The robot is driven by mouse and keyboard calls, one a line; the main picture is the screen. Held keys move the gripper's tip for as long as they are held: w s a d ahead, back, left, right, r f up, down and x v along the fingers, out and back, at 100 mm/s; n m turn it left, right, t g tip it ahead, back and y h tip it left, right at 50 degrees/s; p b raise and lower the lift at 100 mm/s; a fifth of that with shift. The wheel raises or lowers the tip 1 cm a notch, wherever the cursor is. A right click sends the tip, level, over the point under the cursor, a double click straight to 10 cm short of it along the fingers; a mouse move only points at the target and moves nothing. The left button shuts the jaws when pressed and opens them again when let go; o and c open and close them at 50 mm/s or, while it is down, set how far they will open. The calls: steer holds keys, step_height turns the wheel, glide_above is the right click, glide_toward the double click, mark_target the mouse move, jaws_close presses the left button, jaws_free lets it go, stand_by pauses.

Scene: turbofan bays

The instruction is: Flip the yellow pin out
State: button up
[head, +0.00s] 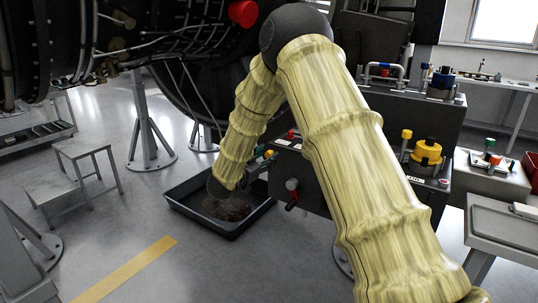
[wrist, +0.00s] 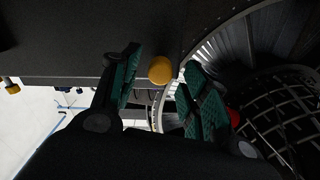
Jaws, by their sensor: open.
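A yellow rounded pin head (wrist: 159,70) shows in the wrist view, between the two fingers of my gripper (wrist: 162,62). The fingers have teal ribbed pads and stand apart, with a gap on each side of the pin as seen here. Whether either pad touches it, I cannot tell. In the head view my gripper (head: 257,163) is low at the front of a dark cabinet, partly hidden by my arm. A small yellow tip (head: 269,154) shows beside it; the rest of the pin is hidden.
A black tray (head: 222,229) lies on the floor beneath my gripper. A large engine (head: 110,45) hangs at upper left. A second yellow knob (wrist: 12,88) shows at the wrist view's left.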

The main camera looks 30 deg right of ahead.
steer(key=shift+x, duration=1.2)
